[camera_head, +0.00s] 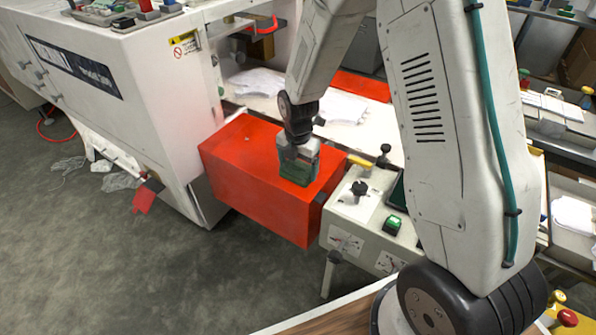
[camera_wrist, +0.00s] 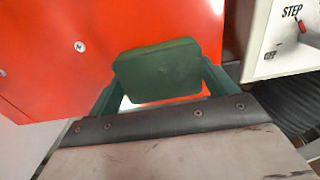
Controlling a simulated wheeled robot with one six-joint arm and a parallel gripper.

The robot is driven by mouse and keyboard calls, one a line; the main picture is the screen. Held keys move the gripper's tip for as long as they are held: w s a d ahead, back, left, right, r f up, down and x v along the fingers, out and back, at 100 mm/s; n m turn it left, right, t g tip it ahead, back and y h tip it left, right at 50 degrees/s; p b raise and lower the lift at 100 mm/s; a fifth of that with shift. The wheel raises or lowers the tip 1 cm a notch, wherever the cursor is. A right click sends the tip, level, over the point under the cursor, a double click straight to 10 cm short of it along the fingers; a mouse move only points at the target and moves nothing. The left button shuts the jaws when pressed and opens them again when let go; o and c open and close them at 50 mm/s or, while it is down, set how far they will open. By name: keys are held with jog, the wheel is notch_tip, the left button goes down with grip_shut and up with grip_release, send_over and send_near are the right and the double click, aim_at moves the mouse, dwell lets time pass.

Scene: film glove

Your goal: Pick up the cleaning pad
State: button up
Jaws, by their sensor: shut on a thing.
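The cleaning pad is a dark green block (camera_head: 297,174) at the top of the red box (camera_head: 235,150) in the head view. It also shows as a flat green slab (camera_wrist: 157,70) in the wrist view, with a whitish strip along its near edge. My gripper (camera_head: 298,160) points down over the red box, with its fingers on either side of the pad. In the wrist view my gripper (camera_wrist: 160,88) is shut on the pad. The pad's underside is hidden, so I cannot tell whether it touches the box.
A white machine cabinet (camera_head: 130,90) stands left of the red box. A control panel (camera_head: 365,215) with a green button and a knob stands right of it. White gloves or sheets (camera_head: 345,105) lie on the surface behind. Grey floor (camera_head: 90,265) is open at lower left.

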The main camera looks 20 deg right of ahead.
aim_at(299, 170)
jog(key=shift+r, duration=0.55)
jog(key=r, duration=0.1)
jog(key=s+r, duration=0.1)
jog(key=shift+r, duration=0.3)
jog(key=s+r, duration=0.1)
jog(key=s, duration=1.4)
jog(key=shift+r, duration=0.15)
jog(key=shift+o, duration=0.7)
